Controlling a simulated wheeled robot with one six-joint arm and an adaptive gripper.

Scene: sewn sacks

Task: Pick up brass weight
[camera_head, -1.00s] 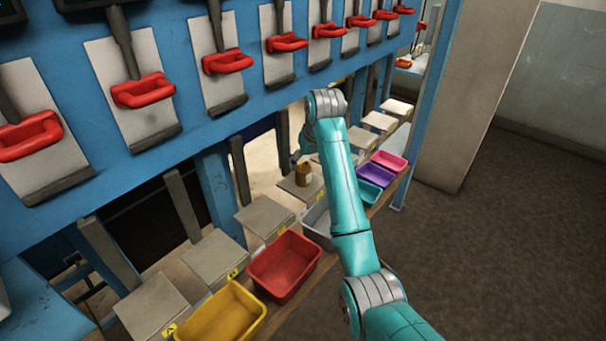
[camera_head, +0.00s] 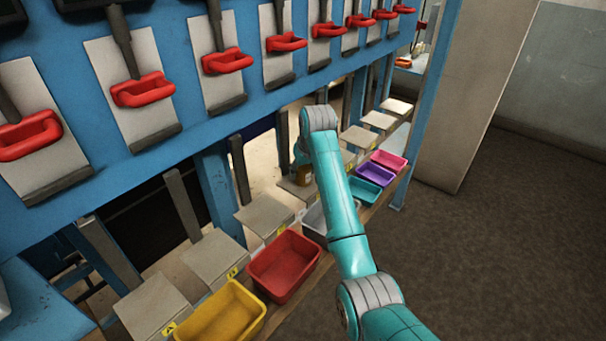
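The brass weight (camera_head: 304,177) is a small brownish-gold piece. It stands on a pale grey platform (camera_head: 289,187) in the row, behind the white bin. My teal arm reaches over the bins, and its grey wrist joint is above and to the right of the weight. A little of my gripper (camera_head: 301,156) shows just above the weight, at its top. The arm hides most of the gripper, so I cannot tell whether its fingers are open or touch the weight.
A row of bins stands in front of the platforms: yellow (camera_head: 222,318), red (camera_head: 285,265), white (camera_head: 314,222), blue (camera_head: 366,193), purple (camera_head: 376,174) and pink (camera_head: 389,160). A blue frame (camera_head: 190,120) with red handles overhangs them. Upright dark posts stand behind the platforms. Open floor lies right.

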